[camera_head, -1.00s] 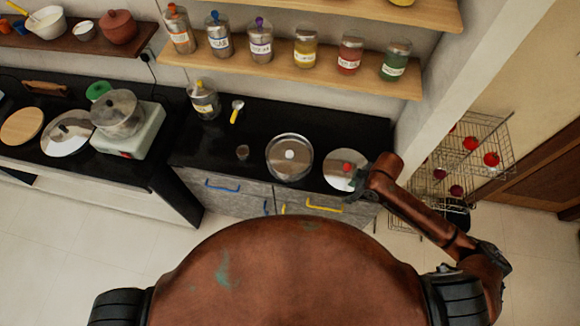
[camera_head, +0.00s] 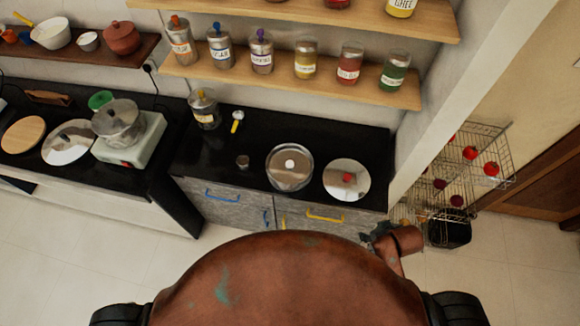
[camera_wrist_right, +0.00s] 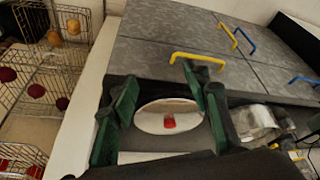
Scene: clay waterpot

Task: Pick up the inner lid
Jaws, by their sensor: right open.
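A round steel pot (camera_head: 288,185) stands on the black counter. Inside its rim sits a flat lid with a white knob (camera_head: 290,164); the frames do not confirm that this is the inner lid. A shiny round lid (camera_head: 333,187) with a red knob (camera_head: 347,178) lies flat to the right of the pot. It also shows in the right wrist view (camera_wrist_right: 150,121), between my fingers. My right gripper (camera_head: 368,238) is off the counter's front edge, below the red-knobbed lid in the picture. Its green fingers (camera_wrist_right: 160,85) are apart and empty. My left gripper is out of view.
A shelf (camera_head: 300,77) with several jars hangs above. A wall edge and a wire rack (camera_head: 470,185) are on the right. A yellow drawer handle (camera_head: 325,215) faces front.

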